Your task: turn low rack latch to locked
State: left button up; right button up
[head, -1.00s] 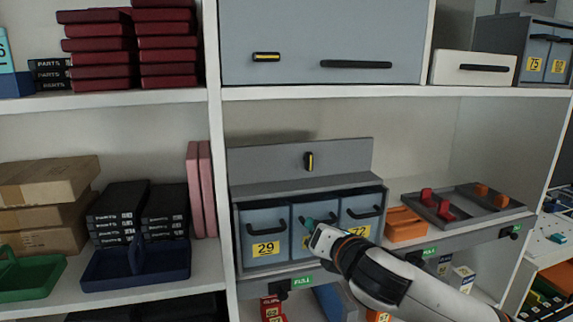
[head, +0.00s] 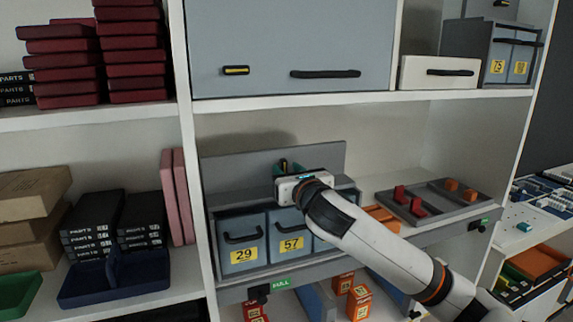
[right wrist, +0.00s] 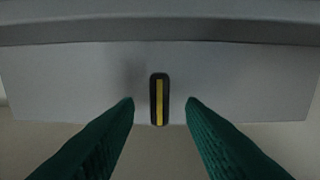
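The low rack latch (head: 283,163) is a small black handle with a yellow stripe on the grey back panel (head: 325,157) above the drawer rack. In the right wrist view the latch (right wrist: 159,98) stands vertical on that panel. My right gripper (head: 287,168) is in front of the panel at the latch and partly hides it in the head view. In the right wrist view its green fingers (right wrist: 160,103) are open, one on each side of the latch with a gap to it. Nothing is held. My left gripper is in neither view.
Blue drawers marked 29 (head: 240,243) and 57 (head: 288,236) sit below the latch. A cabinet above has a horizontal latch (head: 235,70) and a black handle (head: 325,74). A grey tray (head: 432,211) with red and orange pieces lies to the right.

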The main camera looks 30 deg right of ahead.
jog(key=shift+w+d, duration=0.2)
jog(key=shift+w, duration=0.4)
grip_shut()
